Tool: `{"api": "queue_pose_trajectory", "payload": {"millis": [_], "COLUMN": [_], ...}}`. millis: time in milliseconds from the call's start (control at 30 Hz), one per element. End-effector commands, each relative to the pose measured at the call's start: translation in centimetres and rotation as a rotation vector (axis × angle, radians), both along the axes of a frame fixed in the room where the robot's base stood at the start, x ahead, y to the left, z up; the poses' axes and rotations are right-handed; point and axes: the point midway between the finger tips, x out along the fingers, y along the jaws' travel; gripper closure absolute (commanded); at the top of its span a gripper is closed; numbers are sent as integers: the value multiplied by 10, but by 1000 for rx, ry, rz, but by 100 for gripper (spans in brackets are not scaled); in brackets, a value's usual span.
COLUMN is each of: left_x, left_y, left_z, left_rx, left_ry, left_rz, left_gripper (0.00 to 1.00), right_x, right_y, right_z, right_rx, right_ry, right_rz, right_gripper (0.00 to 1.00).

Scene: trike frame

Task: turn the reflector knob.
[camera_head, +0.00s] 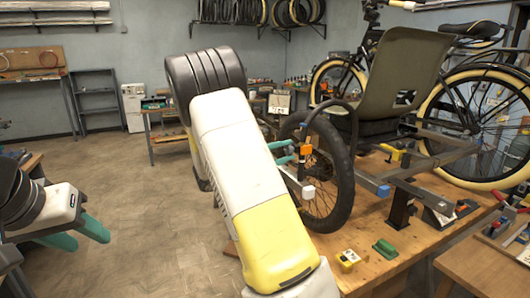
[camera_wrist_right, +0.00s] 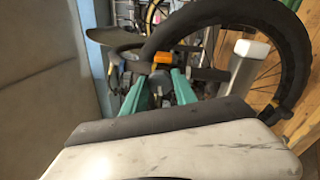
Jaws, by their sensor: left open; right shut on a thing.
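The orange reflector (camera_head: 306,150) is mounted on the trike frame beside the wheel. It also shows in the right wrist view (camera_wrist_right: 147,56), just beyond my fingertips. My right gripper (camera_head: 287,153) reaches it from the left, with its teal fingers also visible in the right wrist view (camera_wrist_right: 160,76). It is shut on a small dark part at the reflector, which I take to be the reflector knob; the fingers and dark fittings mostly hide it. My left gripper (camera_head: 92,236) is open and empty at the far left, well away from the trike.
The black trike wheel (camera_head: 341,185) stands close by my right gripper. Grey frame tubes (camera_head: 435,161) and a seat (camera_head: 403,75) lie to the right above the wooden workbench (camera_head: 386,258). Open floor lies left.

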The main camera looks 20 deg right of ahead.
Motion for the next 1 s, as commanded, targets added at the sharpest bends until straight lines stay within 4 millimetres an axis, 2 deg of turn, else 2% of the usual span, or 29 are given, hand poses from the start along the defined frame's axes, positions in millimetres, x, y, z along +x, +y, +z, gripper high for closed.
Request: {"api": "queue_pose_trajectory", "payload": {"millis": [167, 200, 300, 667, 767, 1000], "left_x": [0, 0, 0, 0, 0, 0], "left_y": [0, 0, 0, 0, 0, 0], "left_z": [0, 0, 0, 0, 0, 0], "left_rx": [0, 0, 0, 0, 0, 0], "left_ry": [0, 0, 0, 0, 0, 0], "left_rz": [0, 0, 0, 0, 0, 0], "left_gripper": [58, 58, 58, 58, 58, 58], "right_x": [0, 0, 0, 0, -1, -5], "right_y": [1, 1, 1, 3, 14, 55], "right_z": [0, 0, 0, 0, -1, -5], "right_rx": [0, 0, -1, -1, -1, -1], "right_ry": [0, 0, 1, 1, 1, 1], "right_rz": [2, 2, 1, 1, 3, 4], "right_gripper": [100, 64, 45, 45, 45, 45]}}
